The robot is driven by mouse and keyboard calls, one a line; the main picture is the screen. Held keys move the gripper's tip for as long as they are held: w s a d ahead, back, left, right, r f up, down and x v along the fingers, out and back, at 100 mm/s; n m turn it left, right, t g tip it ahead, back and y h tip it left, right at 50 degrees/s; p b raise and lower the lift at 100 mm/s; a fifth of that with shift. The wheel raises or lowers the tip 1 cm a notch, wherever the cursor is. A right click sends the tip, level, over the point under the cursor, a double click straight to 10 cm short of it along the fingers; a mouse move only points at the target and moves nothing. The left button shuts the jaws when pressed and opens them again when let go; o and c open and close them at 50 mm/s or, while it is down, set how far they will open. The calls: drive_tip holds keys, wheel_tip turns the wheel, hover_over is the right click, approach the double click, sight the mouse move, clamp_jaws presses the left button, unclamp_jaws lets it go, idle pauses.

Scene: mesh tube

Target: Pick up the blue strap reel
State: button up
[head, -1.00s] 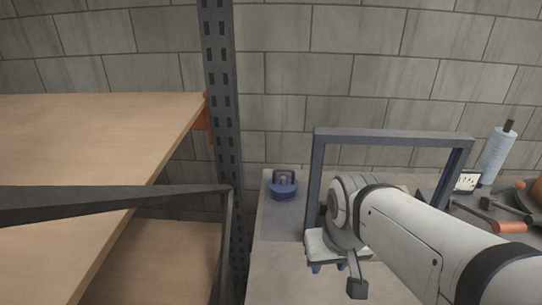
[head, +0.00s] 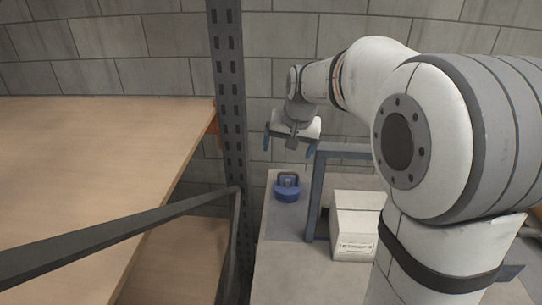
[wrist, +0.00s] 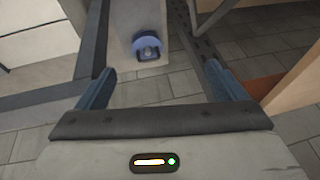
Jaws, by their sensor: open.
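The blue strap reel (head: 287,190) sits on the grey bench top near its far left corner, with a dark handle-like part on top. In the wrist view the reel (wrist: 146,45) shows ahead of my fingertips, near the middle top, with nothing between the fingers and it. My gripper (head: 290,147) is raised above and behind the reel in the head view, fingers pointing down. Its two blue fingers are spread wide and empty. In the wrist view my gripper (wrist: 158,82) is open and apart from the reel.
A dark metal frame (head: 317,195) stands on the bench right of the reel, with a white labelled box (head: 355,225) beside it. A perforated rack post (head: 228,120) and wooden shelves (head: 100,140) stand to the left. A block wall is behind.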

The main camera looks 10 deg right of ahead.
drive_tip(key=w+d+f+h+p, duration=0.1)
drive_tip(key=w+d+f, duration=0.1)
drive_tip(key=w+f, duration=0.95)
drive_tip(key=h+p, duration=0.1)
drive_tip(key=p, duration=0.1)
hover_over(288, 173)
drive_tip(key=s, duration=0.1)
wheel_tip(288, 173, down, 12)
drive_tip(key=shift+p+x, duration=1.2)
drive_tip(key=shift+x, duration=1.65)
drive_tip(key=shift+s+a, duration=0.1)
drive_tip(key=shift+s, duration=0.05)
drive_tip(key=c, duration=1.6)
drive_tip(key=shift+c, duration=0.7)
